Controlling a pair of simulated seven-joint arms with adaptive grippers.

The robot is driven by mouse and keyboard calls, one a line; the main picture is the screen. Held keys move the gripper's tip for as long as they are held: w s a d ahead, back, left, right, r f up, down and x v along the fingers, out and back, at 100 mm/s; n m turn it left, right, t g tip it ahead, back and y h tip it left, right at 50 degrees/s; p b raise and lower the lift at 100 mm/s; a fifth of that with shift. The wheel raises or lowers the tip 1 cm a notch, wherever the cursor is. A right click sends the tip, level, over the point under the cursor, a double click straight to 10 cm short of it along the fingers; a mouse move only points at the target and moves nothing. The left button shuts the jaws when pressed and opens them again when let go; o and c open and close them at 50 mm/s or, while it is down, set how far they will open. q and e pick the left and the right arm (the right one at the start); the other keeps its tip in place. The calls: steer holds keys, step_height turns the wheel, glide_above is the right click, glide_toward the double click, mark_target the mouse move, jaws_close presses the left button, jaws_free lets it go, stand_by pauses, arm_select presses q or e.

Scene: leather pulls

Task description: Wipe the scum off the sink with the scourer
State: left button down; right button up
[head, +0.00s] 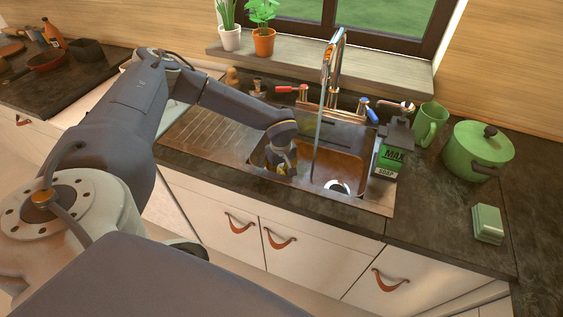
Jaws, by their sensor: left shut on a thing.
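The metal sink (345,165) is set into the dark counter, with a ribbed drainboard (205,132) on its left. My left arm reaches in from the left, and my left gripper (281,166) points down inside the left part of the basin. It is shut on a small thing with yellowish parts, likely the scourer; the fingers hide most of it. Brownish tones show in the basin, but I cannot tell scum from reflections. My right gripper is out of view.
A tall tap (335,62) rises behind the basin, with a thin stream below its spout. Potted plants (264,42) line the sill.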

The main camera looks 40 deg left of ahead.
arm_select(q)
steer(key=shift+w+a, duration=0.25)
steer(key=shift+w, duration=0.65)
steer(key=shift+w+a, duration=0.2)
steer(key=shift+w, duration=0.65)
steer(key=shift+w+a, duration=0.25)
steer(key=shift+w, duration=0.65)
steer(key=shift+w+a+f, duration=0.1)
steer(key=shift+w+a, duration=0.2)
steer(key=shift+w, duration=0.8)
steer(key=shift+w+a+r, duration=0.1)
steer(key=shift+w+a, duration=0.15)
steer(key=shift+w, duration=0.8)
steer(key=shift+w+a+f, duration=0.1)
steer(key=shift+w+a, duration=0.2)
steer(key=shift+w, duration=0.8)
steer(key=shift+w+d, duration=0.2)
steer(key=shift+d, duration=0.5)
steer(key=shift+w+d, duration=0.2)
steer(key=shift+d, duration=0.5)
steer(key=shift+s+d, duration=0.35)
steer(key=shift+s, duration=0.75)
steer(key=shift+s+d, duration=0.2)
steer(key=shift+s, duration=0.75)
steer(key=shift+s+d, duration=0.25)
steer(key=shift+s, duration=0.75)
steer(key=shift+s+d, duration=0.3)
steer(key=shift+s, duration=0.7)
steer(key=shift+s+d, duration=0.25)
steer(key=shift+s, duration=0.75)
